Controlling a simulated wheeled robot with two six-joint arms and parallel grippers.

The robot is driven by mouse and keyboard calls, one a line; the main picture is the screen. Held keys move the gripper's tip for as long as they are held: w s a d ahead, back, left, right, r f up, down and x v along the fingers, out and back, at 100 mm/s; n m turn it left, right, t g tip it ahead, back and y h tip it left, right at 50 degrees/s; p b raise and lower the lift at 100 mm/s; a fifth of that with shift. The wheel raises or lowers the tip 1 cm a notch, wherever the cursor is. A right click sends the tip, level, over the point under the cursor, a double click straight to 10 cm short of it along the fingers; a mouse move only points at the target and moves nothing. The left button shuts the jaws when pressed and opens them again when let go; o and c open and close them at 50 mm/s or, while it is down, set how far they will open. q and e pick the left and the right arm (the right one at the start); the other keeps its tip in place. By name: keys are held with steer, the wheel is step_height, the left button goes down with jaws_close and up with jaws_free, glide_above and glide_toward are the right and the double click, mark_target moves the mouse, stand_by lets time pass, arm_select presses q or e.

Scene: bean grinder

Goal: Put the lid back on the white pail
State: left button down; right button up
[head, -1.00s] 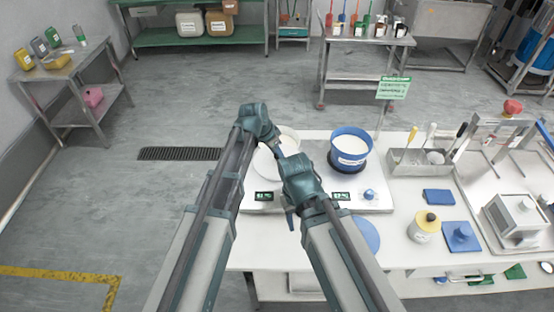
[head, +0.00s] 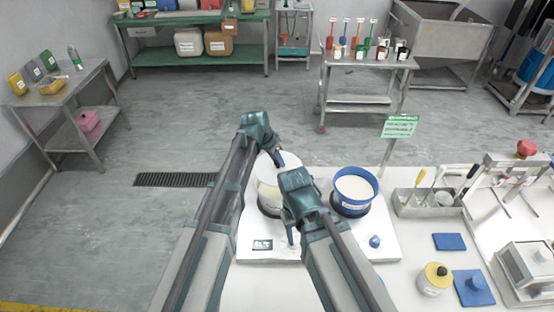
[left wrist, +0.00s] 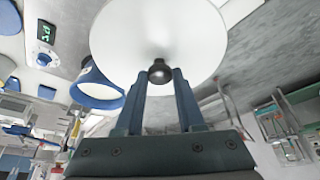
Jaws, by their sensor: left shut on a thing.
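My left gripper (head: 279,158) is shut on the dark knob (left wrist: 160,72) of the white lid (head: 291,160). The lid fills the upper middle of the left wrist view (left wrist: 160,35). In the head view the lid appears just beyond and partly over the white pail (head: 268,196); the gap between them cannot be judged. The pail stands on a dark round scale plate, its right side hidden by my right arm. My right gripper (head: 290,238) points down in front of the pail, over the scale; its fingers show too little to tell their opening.
A blue pail (head: 350,205) with pale contents stands close on the right, also in the left wrist view (left wrist: 92,88). A blue knob (head: 375,241), a yellow-topped jar (head: 434,280) and a tool tray (head: 425,203) lie farther right. Open floor lies left of the table.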

mark_target(275, 169)
arm_select(q)
steer(key=shift+s+f, duration=0.1)
step_height(275, 169, down, 6)
steer(key=b, duration=0.6)
steer(key=shift+f, duration=0.1)
steer(key=shift+f+b, duration=0.15)
steer(key=shift+b, duration=0.25)
stand_by(1.6)
jaws_free()
stand_by(0.6)
steer(key=shift+r+p, duration=3.55)
steer(key=shift+p, duration=0.05)
